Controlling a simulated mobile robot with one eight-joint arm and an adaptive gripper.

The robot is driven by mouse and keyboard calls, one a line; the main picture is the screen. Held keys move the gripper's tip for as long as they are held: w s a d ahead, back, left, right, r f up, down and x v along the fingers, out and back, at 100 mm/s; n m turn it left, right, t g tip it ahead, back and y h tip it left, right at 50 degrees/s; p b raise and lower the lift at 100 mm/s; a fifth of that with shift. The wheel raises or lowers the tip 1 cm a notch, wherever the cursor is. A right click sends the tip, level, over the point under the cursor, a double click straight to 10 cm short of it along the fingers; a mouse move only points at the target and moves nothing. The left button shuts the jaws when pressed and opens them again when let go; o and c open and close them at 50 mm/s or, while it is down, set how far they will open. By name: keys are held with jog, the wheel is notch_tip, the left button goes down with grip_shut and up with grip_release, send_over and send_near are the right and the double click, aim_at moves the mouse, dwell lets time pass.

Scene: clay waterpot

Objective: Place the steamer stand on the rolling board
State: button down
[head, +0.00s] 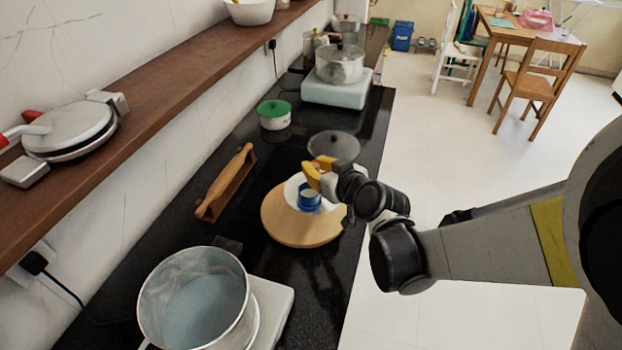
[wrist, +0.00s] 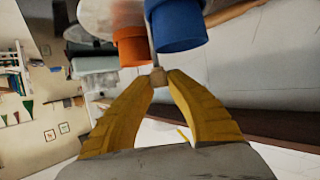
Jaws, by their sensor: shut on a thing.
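The steamer stand appears as a pale round plate (head: 291,190) with a blue cup (head: 309,200) in the head view. In the wrist view the blue cup (wrist: 178,25) and an orange cup (wrist: 131,46) flank a thin grey stem. My gripper (wrist: 158,77) is shut on the small beige end of that stem. In the head view my gripper (head: 317,172) comes in from the right, above the stand. The stand overlaps the far part of the round wooden rolling board (head: 300,233). Whether it touches the board I cannot tell.
A wooden rolling-pin holder (head: 228,183) stands left of the board. A large pot (head: 194,300) is at the near left. A dark glass lid (head: 334,146) and a green-lidded white container (head: 274,115) are behind. The counter's right edge is close to the board.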

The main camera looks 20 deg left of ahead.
aim_at(304, 180)
jog(key=a+f, duration=0.2)
jog(key=a, duration=0.1)
jog(key=shift+w+a+b, duration=0.15)
jog(key=shift+b, duration=0.25)
jog(key=shift+f+b, duration=1.1)
jog(key=shift+f, duration=0.85)
jog(key=shift+f, duration=0.15)
jog(key=c, duration=1.5)
grip_release()
jog(key=shift+o, duration=0.3)
